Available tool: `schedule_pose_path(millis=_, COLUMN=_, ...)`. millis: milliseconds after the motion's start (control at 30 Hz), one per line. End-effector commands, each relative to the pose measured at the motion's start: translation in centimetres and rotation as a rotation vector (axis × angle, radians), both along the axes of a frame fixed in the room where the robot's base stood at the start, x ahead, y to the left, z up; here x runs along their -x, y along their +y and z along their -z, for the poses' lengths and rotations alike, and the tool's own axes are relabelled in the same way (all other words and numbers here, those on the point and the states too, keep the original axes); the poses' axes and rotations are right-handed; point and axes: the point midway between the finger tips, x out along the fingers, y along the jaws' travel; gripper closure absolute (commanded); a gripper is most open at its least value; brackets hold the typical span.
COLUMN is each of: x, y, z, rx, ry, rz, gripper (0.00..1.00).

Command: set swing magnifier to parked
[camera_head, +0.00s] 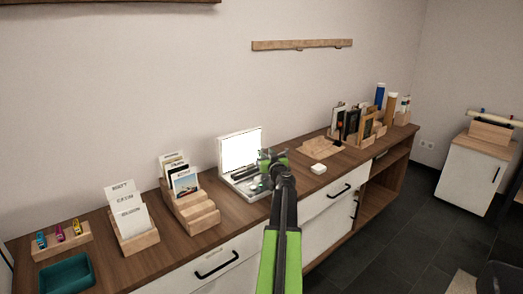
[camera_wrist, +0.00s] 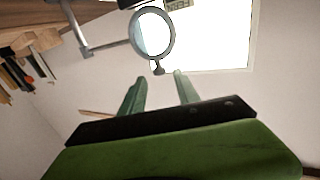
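The swing magnifier (camera_wrist: 170,14) shows in the wrist view as a round grey-rimmed lens on a thin arm, which runs left to an upright post. A small dark knob (camera_wrist: 158,69) sticks out from its rim toward my gripper. My gripper (camera_wrist: 159,77) is open, with its two green fingertips apart and the knob between or just beyond them; I cannot tell whether they touch. In the head view my gripper (camera_head: 271,157) is in front of the bright white panel's right side, and the magnifier is mostly hidden there by my gripper and arm.
The lit white panel (camera_head: 240,150) stands on a tray-like base on the wooden counter (camera_head: 205,247). Card holders (camera_head: 136,241) stand to the left. A small white block (camera_head: 318,169), a wooden board (camera_head: 320,147) and a rack of books and tubes are to the right.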

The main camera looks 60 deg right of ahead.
Motion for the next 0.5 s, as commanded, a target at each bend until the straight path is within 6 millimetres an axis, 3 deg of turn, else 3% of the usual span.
schedule_pose_path(millis=33, x=-1.1, y=-1.1, z=0.0, rx=0.0, ry=0.0, rz=-0.001, gripper=0.62)
schedule_pose_path(millis=200, x=-3.0, y=-2.7, z=0.0, rx=0.0, ry=0.0, rz=-0.001, gripper=0.62)
schedule_pose_path(millis=500, x=-3.8, y=-3.1, z=0.0, rx=0.0, ry=0.0, rz=-0.002, gripper=0.62)
